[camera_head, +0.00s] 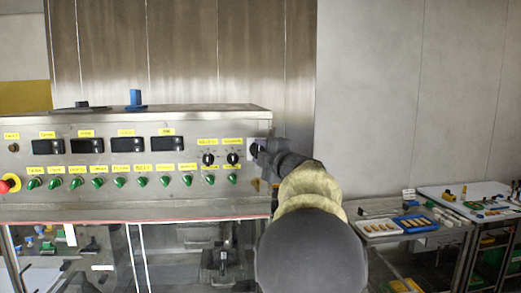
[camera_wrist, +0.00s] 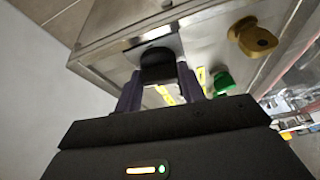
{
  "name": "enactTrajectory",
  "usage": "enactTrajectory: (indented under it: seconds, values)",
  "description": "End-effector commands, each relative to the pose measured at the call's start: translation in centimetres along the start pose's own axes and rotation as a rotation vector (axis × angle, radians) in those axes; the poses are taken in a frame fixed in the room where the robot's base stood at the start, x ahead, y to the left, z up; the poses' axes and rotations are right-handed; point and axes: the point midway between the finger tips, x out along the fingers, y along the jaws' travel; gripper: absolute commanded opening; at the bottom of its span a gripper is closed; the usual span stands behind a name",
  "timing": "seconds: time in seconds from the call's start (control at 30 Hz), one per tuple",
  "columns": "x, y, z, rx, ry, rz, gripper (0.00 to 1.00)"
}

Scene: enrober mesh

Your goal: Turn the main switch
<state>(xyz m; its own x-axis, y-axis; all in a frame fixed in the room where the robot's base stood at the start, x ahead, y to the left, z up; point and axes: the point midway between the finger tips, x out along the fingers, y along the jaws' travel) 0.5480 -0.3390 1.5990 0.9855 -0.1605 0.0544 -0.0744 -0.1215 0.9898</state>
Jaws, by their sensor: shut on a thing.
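My gripper (camera_wrist: 158,85) is shut on the main switch (camera_wrist: 157,62), a dark rounded knob on a light plate at the end of the steel control panel. One finger is on each side of the knob in the wrist view. In the head view my arm reaches up to the right end of the panel (camera_head: 140,208), and the gripper (camera_head: 262,150) is small and partly hidden there. The knob's exact turn angle cannot be told.
The panel face carries several green knobs (camera_head: 142,182), two black selectors (camera_head: 208,158), dark displays (camera_head: 87,145) and a red button (camera_head: 10,183). A brass-coloured knob (camera_wrist: 254,38) sits near the held switch. Tables with trays (camera_head: 410,223) stand at right.

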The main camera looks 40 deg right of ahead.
Motion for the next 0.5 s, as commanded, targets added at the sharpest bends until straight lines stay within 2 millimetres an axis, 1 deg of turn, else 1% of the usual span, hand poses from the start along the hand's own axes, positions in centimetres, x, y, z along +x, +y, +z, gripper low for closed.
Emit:
enactTrajectory:
  seconds: [0.03, 0.2, 0.5]
  values:
    - [0.06, 0.26, -0.13, -0.028, 0.003, -0.011, 0.17]
    - [0.06, 0.19, -0.14, -0.102, 0.003, -0.042, 0.17]
    - [0.06, 0.05, -0.16, -0.148, 0.004, -0.061, 0.16]
